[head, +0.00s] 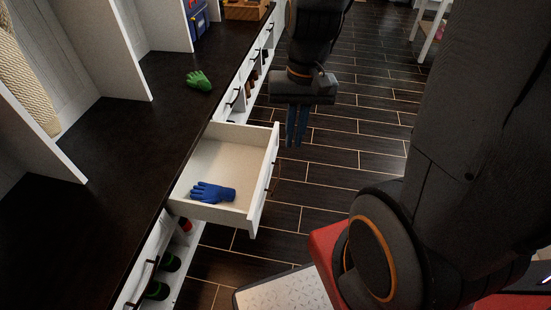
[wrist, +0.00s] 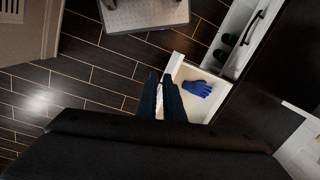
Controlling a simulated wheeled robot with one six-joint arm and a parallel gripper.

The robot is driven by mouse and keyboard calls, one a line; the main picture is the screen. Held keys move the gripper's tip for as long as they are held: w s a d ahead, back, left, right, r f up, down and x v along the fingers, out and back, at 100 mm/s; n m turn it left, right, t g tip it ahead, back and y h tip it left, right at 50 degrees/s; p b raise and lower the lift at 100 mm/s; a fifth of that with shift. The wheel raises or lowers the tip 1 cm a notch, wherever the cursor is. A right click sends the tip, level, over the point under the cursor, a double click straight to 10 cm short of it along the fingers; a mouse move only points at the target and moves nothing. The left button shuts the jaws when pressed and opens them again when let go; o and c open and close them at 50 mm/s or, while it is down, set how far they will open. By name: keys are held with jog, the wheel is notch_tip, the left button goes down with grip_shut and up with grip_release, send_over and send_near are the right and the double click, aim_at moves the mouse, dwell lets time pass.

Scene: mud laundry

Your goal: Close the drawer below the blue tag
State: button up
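A white drawer (head: 262,196) stands pulled out from the bench on the left, over the dark floor. A blue glove (head: 212,192) lies inside it. The drawer also shows in the wrist view (wrist: 186,69), with the blue glove (wrist: 196,88) in it. My gripper (head: 297,140) hangs fingers down over the floor, beyond the drawer and to its right, apart from it. Its two dark blue fingers show in the wrist view (wrist: 160,82) with a narrow gap and nothing held between them. I cannot make out a blue tag.
The dark bench top (head: 120,150) runs along the left with a green glove (head: 199,80) on it. Other cubbies with dark handles line the bench front. A white patterned pad (head: 290,290) lies at the bottom. The tiled floor right of the drawer is clear.

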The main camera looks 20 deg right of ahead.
jog(key=w+f+m+y+b, duration=0.1)
jog(key=w+f+m, duration=0.1)
jog(key=w+d+f+m+b, duration=0.1)
jog(key=w+f+m, duration=0.1)
jog(key=w+f, duration=0.1)
jog(key=w+d+f+m+y+b, duration=0.1)
jog(key=w+f+m, duration=0.1)
jog(key=f, duration=0.1)
jog(key=shift+w+d+f+y, duration=0.1)
jog(key=shift+w+d+y, duration=0.1)
jog(key=shift+d+y, duration=0.1)
grip_shut()
jog(key=w+d+f+m+t+y+b, duration=0.2)
jog(key=w+d+f+m+t+b, duration=0.1)
jog(key=w+d+f+m, duration=0.6)
jog(key=w+d+f+m+t+y+b, duration=0.2)
jog(key=w+d+f+m+b, duration=0.35)
jog(key=f, duration=0.65)
jog(key=w+a+f+p, duration=0.1)
jog(key=w+a+f, duration=0.5)
jog(key=a, duration=0.4)
jog(key=shift+w+f, duration=0.3)
jog(key=shift+f, duration=0.05)
jog(key=shift+a+m, duration=0.1)
jog(key=shift+m, duration=0.15)
